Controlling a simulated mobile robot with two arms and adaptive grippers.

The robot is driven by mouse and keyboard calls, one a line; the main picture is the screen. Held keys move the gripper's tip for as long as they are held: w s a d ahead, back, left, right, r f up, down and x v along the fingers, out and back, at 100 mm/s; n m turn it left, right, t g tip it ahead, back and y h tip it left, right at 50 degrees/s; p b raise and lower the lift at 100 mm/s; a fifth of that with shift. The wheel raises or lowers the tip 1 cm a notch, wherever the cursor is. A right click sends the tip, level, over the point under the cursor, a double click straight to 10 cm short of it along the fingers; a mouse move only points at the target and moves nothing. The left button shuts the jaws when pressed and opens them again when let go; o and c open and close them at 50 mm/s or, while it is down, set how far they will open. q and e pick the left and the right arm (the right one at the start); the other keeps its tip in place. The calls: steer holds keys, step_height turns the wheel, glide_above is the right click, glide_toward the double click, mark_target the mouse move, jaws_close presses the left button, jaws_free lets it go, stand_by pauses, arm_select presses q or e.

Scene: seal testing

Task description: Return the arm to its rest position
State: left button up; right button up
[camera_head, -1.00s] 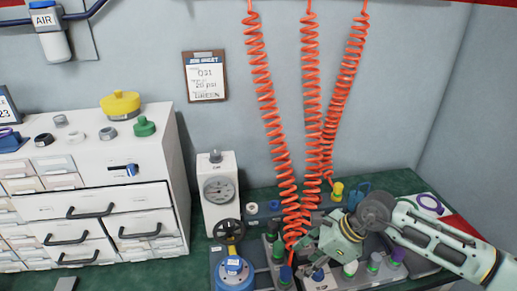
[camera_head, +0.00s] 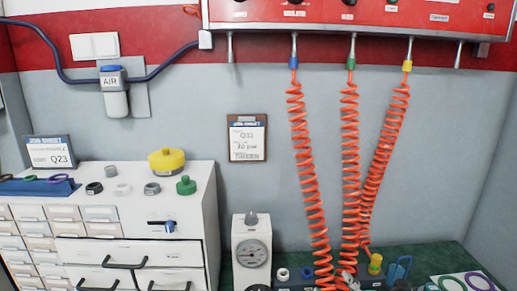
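Neither of my grippers shows clearly in the head view. At the bottom edge, around the lower ends of the coiled hoses, a small grey metallic shape (camera_head: 347,280) is cut off by the frame. I cannot tell whether it belongs to my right arm or to the bench. No arm link of mine is plainly visible.
A red panel (camera_head: 370,12) spans the top, with orange coiled hoses (camera_head: 308,170) hanging to the green bench (camera_head: 436,254). A gauge box (camera_head: 252,252) stands left of them. A white drawer cabinet (camera_head: 206,190) carries a yellow-topped part (camera_head: 166,160) and several caps.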

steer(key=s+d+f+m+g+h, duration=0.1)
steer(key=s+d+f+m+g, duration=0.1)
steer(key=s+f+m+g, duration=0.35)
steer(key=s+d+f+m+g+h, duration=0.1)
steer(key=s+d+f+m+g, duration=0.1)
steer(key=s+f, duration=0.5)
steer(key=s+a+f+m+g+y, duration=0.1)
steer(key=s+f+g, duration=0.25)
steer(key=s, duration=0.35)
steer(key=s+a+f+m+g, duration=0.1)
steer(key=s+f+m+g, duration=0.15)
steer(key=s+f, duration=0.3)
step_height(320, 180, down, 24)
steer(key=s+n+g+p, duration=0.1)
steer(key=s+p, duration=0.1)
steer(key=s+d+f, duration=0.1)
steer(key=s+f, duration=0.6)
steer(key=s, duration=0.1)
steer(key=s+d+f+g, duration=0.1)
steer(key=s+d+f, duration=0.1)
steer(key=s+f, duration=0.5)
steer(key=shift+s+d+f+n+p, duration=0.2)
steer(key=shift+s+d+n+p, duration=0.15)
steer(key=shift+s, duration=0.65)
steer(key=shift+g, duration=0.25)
